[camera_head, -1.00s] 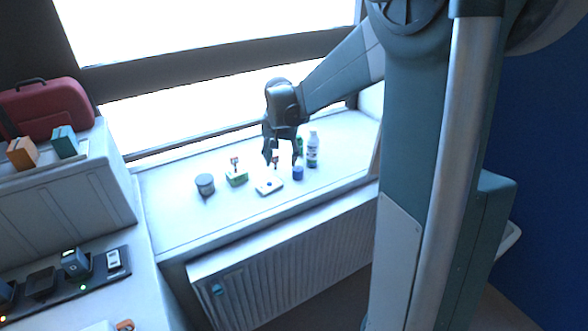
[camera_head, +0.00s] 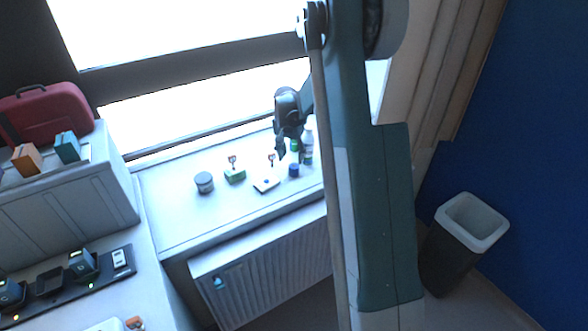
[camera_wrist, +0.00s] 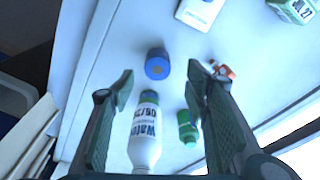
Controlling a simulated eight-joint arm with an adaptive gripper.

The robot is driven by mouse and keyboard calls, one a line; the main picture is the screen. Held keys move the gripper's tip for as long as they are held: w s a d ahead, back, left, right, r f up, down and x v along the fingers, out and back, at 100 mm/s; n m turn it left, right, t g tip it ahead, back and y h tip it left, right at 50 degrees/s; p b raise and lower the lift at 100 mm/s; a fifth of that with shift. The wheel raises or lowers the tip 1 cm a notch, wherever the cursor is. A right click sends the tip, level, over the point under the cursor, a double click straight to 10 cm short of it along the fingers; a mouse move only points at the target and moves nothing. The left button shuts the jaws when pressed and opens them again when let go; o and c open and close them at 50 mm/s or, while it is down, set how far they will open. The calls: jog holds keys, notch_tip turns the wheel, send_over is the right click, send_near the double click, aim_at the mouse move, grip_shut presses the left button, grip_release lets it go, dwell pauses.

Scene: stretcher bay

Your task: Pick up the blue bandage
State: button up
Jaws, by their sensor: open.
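The blue bandage (camera_head: 293,170) is a small blue roll standing on the white windowsill (camera_head: 185,215). In the wrist view the blue bandage (camera_wrist: 157,64) lies just beyond my fingertips, roughly centred between them. My gripper (camera_head: 289,158) points down above the sill, just behind and over the bandage. In the wrist view my gripper (camera_wrist: 160,80) has its two fingers spread, with nothing clasped between them. I cannot tell the exact height of the fingertips over the bandage.
A white pack (camera_head: 265,184), a green box (camera_head: 235,175) and a grey jar (camera_head: 204,183) stand to the left. The sill's front left is clear.

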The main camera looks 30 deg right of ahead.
aim_at(294, 166)
jog(key=shift+w+d+f, duration=0.15)
jog(key=shift+d+f, duration=0.1)
jog(key=shift+f, duration=0.1)
jog(key=shift+f, duration=0.1)
jog(key=shift+d+f, duration=0.15)
jog(key=shift+f, duration=1)
jog(key=shift+d+f, duration=0.15)
jog(key=shift+f, duration=1.15)
jog(key=shift+d+f, duration=0.15)
jog(key=shift+f, duration=1.15)
jog(key=shift+c, duration=0.6)
jog(key=c, duration=0.9)
